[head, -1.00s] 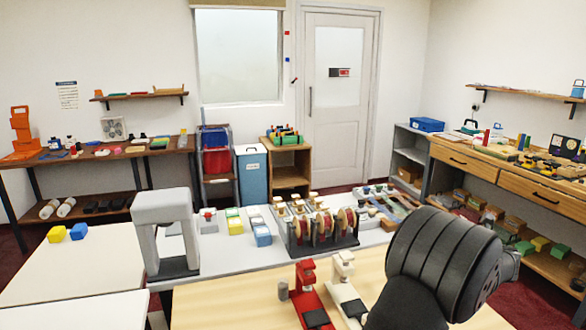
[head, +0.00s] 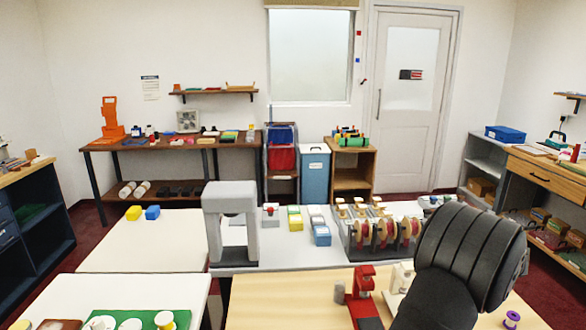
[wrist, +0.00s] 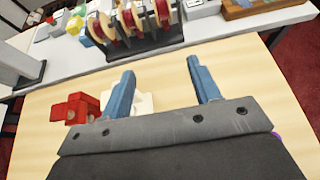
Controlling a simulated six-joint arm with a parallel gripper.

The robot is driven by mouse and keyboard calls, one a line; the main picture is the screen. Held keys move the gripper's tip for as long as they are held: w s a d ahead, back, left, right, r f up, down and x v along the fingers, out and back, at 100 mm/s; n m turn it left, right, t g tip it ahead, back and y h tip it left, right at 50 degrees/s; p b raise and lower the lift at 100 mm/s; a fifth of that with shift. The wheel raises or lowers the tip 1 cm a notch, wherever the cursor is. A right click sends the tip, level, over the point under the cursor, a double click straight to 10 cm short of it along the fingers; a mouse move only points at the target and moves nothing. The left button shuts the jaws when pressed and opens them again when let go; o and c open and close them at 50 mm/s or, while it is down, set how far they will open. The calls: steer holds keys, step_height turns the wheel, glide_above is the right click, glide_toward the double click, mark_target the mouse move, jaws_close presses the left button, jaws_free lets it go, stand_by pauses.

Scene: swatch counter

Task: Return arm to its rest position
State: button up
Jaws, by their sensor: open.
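My arm's dark grey ribbed link (head: 470,250) rises at the lower right of the head view, above the pale wooden table (head: 270,300). My gripper (wrist: 160,68) shows in the wrist view with its two blue fingers wide apart and nothing between them. The fingers point over the wooden table toward the grey-white counter. In the head view the fingers are hidden behind the arm.
A red stand (head: 362,295) and a white stand (head: 400,282) are close to my arm; the red one (wrist: 75,108) is left of the fingers in the wrist view. A spool rack (head: 385,235) stands beyond. A purple spool (head: 513,318) is lower right.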

steer(key=w+a+n+y, duration=0.1)
steer(key=w+a, duration=0.3)
steer(key=a, duration=0.2)
steer(key=shift+w+a+n+y, duration=0.15)
steer(key=shift+w+n+y, duration=0.15)
steer(key=shift+y, duration=0.1)
